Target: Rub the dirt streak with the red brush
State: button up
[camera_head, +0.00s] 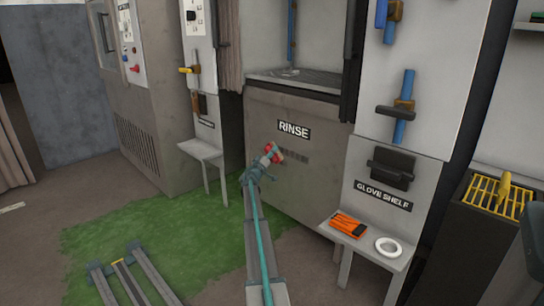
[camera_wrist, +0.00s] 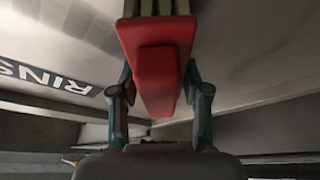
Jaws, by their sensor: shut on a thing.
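The red brush (camera_head: 275,149) is held in my gripper (camera_head: 267,165) in front of the grey panel below the RINSE sign. In the wrist view the brush (camera_wrist: 158,70) sits between the two fingers of my gripper (camera_wrist: 160,85), which is shut on it. Its pale bristles (camera_wrist: 155,7) point away from the wrist, towards the panel. The dirt streak (camera_head: 296,157) is a dark smudge on the panel, just right of the brush in the head view. Its left end may be hidden by the brush. I cannot tell whether the bristles touch the panel.
The RINSE sign (camera_head: 294,130) is above the streak. A small bench (camera_head: 200,148) stands to the left. A green mat (camera_head: 150,235) covers floor at the left.

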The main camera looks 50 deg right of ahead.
aim_at(307, 160)
jog(key=shift+r, duration=0.4)
jog(key=shift+s+a, duration=0.2)
jog(key=shift+s, duration=1.55)
jog(key=shift+s+a, duration=0.15)
jog(key=shift+s, duration=1.6)
jog(key=shift+s+a, duration=0.2)
jog(key=shift+s, duration=0.9)
jog(key=shift+s+a, duration=0.25)
jog(key=shift+s, duration=0.9)
jog(key=shift+s+a, duration=0.2)
jog(key=shift+s, duration=0.9)
jog(key=shift+s+a, duration=0.15)
jog(key=shift+s, duration=1.6)
jog(key=shift+s+a, duration=0.1)
jog(key=shift+s, duration=1.6)
jog(key=a, duration=0.6)
jog(key=shift+w, duration=0.45)
jog(key=shift+a, duration=0.1)
